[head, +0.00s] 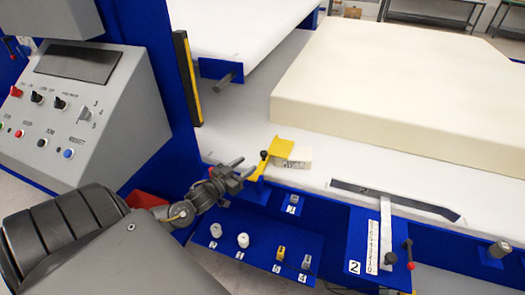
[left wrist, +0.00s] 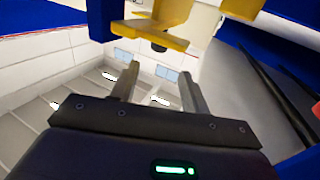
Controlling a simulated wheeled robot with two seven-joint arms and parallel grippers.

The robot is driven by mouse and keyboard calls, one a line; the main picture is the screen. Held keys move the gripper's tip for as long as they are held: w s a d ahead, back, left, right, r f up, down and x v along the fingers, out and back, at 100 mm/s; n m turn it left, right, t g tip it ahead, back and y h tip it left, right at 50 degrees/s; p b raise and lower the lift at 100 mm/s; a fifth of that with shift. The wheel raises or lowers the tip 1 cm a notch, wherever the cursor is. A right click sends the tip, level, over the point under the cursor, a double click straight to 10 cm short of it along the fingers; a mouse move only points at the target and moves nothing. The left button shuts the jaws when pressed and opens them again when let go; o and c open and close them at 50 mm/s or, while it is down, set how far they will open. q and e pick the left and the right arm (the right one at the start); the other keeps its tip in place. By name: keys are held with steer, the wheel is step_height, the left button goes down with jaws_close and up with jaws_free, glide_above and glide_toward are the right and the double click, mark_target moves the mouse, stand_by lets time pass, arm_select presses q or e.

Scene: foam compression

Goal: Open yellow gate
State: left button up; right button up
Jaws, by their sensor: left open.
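The yellow gate (head: 273,152) stands at the near edge of the white machine bed, with a dark knob on its near side. My left gripper (head: 243,170) is open and empty, just to the left of the gate and apart from it. In the left wrist view the yellow gate (left wrist: 160,32) crosses the top of the picture, beyond the open fingers of the left gripper (left wrist: 157,85). Nothing is between those fingers. My right gripper is not in view.
A large cream foam block (head: 400,95) lies on the bed. A small pale block (head: 297,158) sits beside the gate. Below is a blue shelf (head: 250,262) with several small parts. A grey control panel (head: 85,110) stands at left, a lever (head: 409,255) at right.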

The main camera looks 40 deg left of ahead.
mark_target(262, 154)
arm_select(q)
steer(key=w, duration=0.3)
steer(key=shift+w+d+r, duration=0.1)
steer(key=shift+w+d, duration=0.2)
steer(key=shift+w, duration=0.1)
steer(key=w+p, duration=0.1)
steer(key=w, duration=0.4)
steer(key=shift+d, duration=0.1)
steer(key=shift+w, duration=0.55)
steer(key=shift+f, duration=0.2)
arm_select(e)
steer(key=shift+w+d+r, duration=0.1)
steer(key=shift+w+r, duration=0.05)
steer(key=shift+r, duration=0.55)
